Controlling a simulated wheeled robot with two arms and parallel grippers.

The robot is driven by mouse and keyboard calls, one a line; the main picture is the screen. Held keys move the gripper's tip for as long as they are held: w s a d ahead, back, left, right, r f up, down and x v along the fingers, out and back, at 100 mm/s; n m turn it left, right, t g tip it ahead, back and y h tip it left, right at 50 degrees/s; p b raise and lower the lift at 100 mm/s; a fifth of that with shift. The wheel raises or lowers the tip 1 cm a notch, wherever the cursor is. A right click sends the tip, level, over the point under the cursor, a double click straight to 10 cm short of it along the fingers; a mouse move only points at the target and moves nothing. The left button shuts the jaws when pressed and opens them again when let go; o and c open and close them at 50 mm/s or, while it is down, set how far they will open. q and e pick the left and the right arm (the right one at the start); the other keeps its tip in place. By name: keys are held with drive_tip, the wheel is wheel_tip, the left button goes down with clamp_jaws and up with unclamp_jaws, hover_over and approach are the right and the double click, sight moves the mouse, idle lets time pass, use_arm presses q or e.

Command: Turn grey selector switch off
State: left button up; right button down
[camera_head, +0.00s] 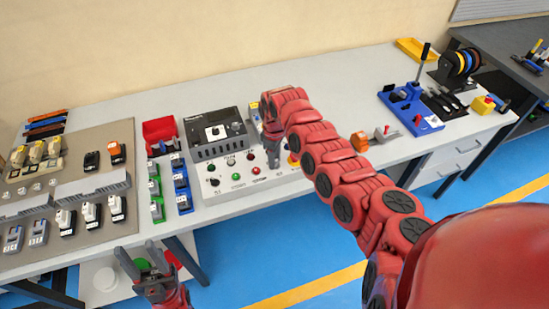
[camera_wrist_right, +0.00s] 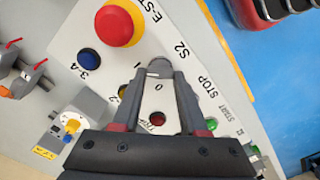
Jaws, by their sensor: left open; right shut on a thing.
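The grey selector switch (camera_wrist_right: 159,66) is on the white control panel (camera_wrist_right: 205,75), beside the label S2 and the marks 0 and 1. In the right wrist view my right gripper (camera_wrist_right: 160,80) is shut on its knob, with one finger on each side. The fingers partly cover the knob, so its exact angle is hard to tell. In the head view my right gripper (camera_head: 272,158) reaches down to the right part of the panel (camera_head: 215,195) and hides the switch. My left gripper (camera_head: 150,270) is open and empty in front of the table's front edge.
A red emergency stop button (camera_wrist_right: 119,23) and a blue button (camera_wrist_right: 89,59) are close beside the switch. A red lamp (camera_wrist_right: 157,118) lies between my fingers' bases. A black knob (camera_head: 214,182) is at the panel's left. The tabletop (camera_head: 340,85) behind my right arm is clear.

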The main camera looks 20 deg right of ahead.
idle(0.3)
drive_tip(key=shift+d+n, duration=0.1)
drive_tip(key=shift+n, duration=0.6)
drive_tip(key=n+b, duration=0.2)
drive_tip(key=n, duration=0.1)
drive_tip(key=shift+n+b, duration=0.4)
drive_tip(key=shift+n, duration=0.7)
drive_tip(key=n+b, duration=0.1)
drive_tip(key=n, duration=0.1)
drive_tip(key=shift+s+n, duration=0.15)
drive_tip(key=shift+n, duration=0.25)
drive_tip(key=n+b, duration=0.3)
drive_tip(key=n, duration=0.2)
drive_tip(key=shift+s+n+b, duration=0.15)
drive_tip(key=shift+n+b, duration=0.85)
drive_tip(key=shift+n, duration=0.7)
